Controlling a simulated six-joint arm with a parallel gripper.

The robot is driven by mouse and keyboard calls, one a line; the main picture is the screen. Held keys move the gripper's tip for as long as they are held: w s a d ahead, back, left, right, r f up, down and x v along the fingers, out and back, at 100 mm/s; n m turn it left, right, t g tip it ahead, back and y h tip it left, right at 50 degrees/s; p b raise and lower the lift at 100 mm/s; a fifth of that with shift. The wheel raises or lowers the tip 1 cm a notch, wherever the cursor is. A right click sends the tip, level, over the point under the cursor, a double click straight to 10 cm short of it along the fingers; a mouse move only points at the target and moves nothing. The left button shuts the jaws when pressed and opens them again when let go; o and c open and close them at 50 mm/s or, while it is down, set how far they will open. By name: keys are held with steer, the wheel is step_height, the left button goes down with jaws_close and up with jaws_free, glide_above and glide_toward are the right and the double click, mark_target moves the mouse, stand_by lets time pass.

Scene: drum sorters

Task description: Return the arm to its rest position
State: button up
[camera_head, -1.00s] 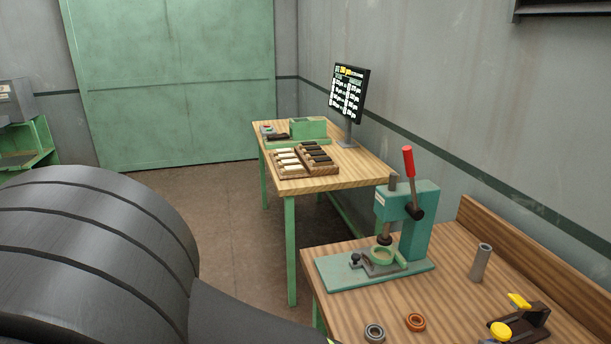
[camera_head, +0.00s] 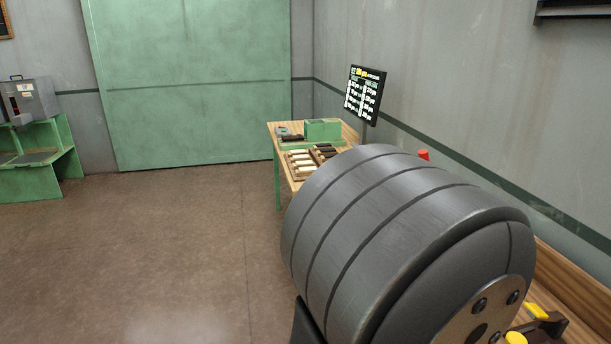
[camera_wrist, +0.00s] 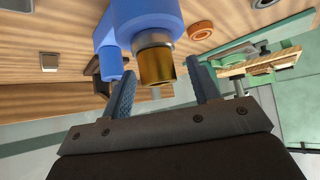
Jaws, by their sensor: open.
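My gripper (camera_wrist: 163,75) shows in the wrist view with its two blue ridged fingers spread apart. A blue part with a brass-coloured cylindrical end (camera_wrist: 155,62) shows between the fingers in the picture; I cannot tell its distance or whether it touches them. In the head view the gripper is out of sight. A large dark grey banded link of my arm (camera_head: 390,235) fills the middle right there and hides most of the near bench. In the wrist view the wooden bench top (camera_wrist: 265,20) lies beyond the fingers.
An orange ring (camera_wrist: 200,30) lies on the bench. The press's red handle tip (camera_head: 424,154) and a yellow-handled fixture (camera_head: 540,325) show around my arm. Behind stand a rod tray (camera_head: 300,163), green box (camera_head: 323,129) and screen (camera_head: 366,92). The floor at left is clear.

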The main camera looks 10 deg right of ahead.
steer(key=shift+r, duration=1.95)
steer(key=shift+w+r, duration=0.1)
steer(key=shift+r, duration=0.1)
steer(key=w+a+r+g+h, duration=0.1)
steer(key=w+a+r+h, duration=0.35)
steer(key=a+r, duration=0.55)
steer(key=s+a+f+n+y, duration=0.1)
steer(key=s+a+f+y, duration=0.2)
steer(key=a, duration=0.9)
steer(key=s+a+f+n+g+y, duration=0.1)
steer(key=s+a+f+y, duration=0.2)
steer(key=a, duration=0.9)
step_height(320, 180, down, 3)
steer(key=shift+s+a+r+n+y, duration=0.15)
steer(key=shift+a+n+y, duration=0.25)
steer(key=shift+y, duration=0.45)
